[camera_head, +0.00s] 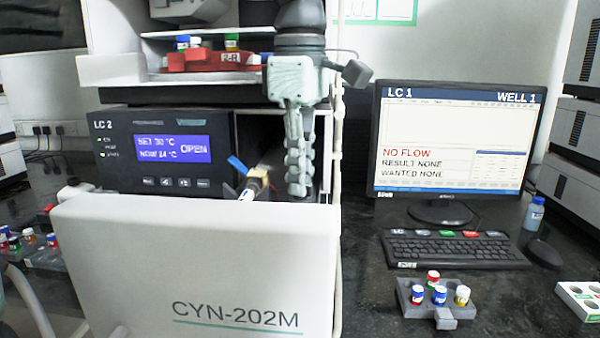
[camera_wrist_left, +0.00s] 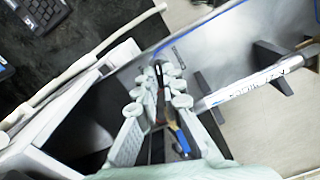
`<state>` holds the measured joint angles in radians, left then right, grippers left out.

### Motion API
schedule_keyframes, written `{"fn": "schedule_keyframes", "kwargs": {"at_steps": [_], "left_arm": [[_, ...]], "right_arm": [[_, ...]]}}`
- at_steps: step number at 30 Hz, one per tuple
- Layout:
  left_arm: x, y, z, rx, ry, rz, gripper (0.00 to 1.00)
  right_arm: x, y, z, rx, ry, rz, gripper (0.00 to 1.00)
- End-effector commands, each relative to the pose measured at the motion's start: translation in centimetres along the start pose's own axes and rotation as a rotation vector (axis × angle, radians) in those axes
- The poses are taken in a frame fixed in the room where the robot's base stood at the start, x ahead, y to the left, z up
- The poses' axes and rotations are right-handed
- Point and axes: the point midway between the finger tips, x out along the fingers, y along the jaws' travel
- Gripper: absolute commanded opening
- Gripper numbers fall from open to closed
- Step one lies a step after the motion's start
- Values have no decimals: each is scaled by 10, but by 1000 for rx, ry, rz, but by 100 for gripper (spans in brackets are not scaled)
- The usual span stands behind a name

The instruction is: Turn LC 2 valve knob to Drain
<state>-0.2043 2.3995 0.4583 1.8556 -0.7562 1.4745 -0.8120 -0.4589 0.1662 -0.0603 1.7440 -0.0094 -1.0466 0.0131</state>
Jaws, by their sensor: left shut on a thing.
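The LC 2 unit (camera_head: 165,150) stands at left centre; its display reads SET 30 °C, NOW 14 °C, OPEN. Its white front panel marked CYN-202M (camera_head: 190,260) stands in front, and the dark bay beside the display is open. My left gripper (camera_head: 300,188) points down into the bay's right side. In the left wrist view, its fingers (camera_wrist_left: 165,72) are close around a narrow dark piece with some red, apparently the valve knob (camera_wrist_left: 160,84). The knob is mostly hidden by the fingers, and I cannot read its setting. My right gripper is not in view.
A column with a blue tag (camera_head: 238,165) lies just left of the fingers; a labelled column (camera_wrist_left: 255,84) shows in the wrist view. A red vial rack (camera_head: 205,60) sits above. An LC 1 monitor (camera_head: 447,140), keyboard (camera_head: 455,248) and grey vial rack (camera_head: 435,312) stand right.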

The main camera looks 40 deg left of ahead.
Motion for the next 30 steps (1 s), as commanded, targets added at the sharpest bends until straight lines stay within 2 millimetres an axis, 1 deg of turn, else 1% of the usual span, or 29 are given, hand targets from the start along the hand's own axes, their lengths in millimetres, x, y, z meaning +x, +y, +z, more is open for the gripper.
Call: {"fn": "schedule_keyframes", "kwargs": {"at_steps": [16,24,30], "left_arm": [[0,1,0,-520,0,4,0],[-1,1,0,-769,-1,4,0],[-1,1,0,-924,-2,4,0]], "right_arm": [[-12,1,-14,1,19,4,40],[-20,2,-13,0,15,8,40],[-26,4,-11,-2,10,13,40]]}}
